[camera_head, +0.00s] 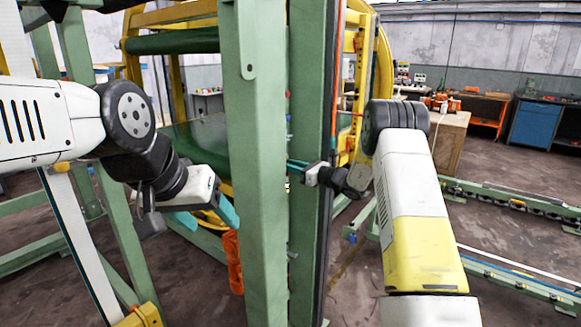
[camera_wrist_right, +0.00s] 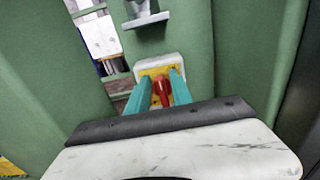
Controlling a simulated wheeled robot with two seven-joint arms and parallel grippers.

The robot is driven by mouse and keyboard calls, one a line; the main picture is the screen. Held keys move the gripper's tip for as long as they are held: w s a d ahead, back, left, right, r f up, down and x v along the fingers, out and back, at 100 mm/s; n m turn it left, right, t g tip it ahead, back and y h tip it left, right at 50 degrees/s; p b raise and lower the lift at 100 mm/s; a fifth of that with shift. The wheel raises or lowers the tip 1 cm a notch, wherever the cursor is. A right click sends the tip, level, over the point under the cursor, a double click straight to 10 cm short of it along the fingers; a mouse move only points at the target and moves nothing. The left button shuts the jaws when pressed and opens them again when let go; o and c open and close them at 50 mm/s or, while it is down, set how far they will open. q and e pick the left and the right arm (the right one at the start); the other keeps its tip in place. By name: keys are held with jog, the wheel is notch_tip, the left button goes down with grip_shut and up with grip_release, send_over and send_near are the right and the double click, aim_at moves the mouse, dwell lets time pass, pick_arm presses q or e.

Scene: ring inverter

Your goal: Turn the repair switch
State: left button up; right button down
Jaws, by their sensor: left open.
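The repair switch shows in the right wrist view as a red handle (camera_wrist_right: 161,89) on a yellow plate with a pale surround, mounted by green metalwork. My right gripper (camera_wrist_right: 160,90) points at it with its teal fingers apart, one on each side of the handle. I cannot tell how deep the handle sits between them. In the head view my right gripper (camera_head: 294,170) reaches the green post (camera_head: 303,120) from the right; the switch is hidden there. My left gripper (camera_head: 206,216) is open and empty, left of the nearer green post (camera_head: 256,190).
A yellow frame (camera_head: 186,13) with green rollers stands behind the posts. An orange part (camera_head: 233,262) hangs beside the nearer post. Green floor rails (camera_head: 510,201) run at the right. A wooden box (camera_head: 449,140) and a blue cabinet (camera_head: 534,124) stand farther back. Floor between is mostly clear.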

jog(key=shift+n, duration=0.3)
jog(key=shift+s+a+f+n, duration=0.15)
jog(key=shift+s+f+n, duration=0.15)
jog(key=shift+n, duration=2.55)
jog(key=shift+s+a+f+n, duration=0.2)
jog(key=shift+f+n, duration=0.2)
jog(key=shift+n, duration=2.5)
jog(key=shift+s+a+f+n, duration=0.15)
jog(key=shift+s+f+n, duration=0.15)
jog(key=shift+n, duration=2.55)
jog(key=c, duration=1.5)
grip_release()
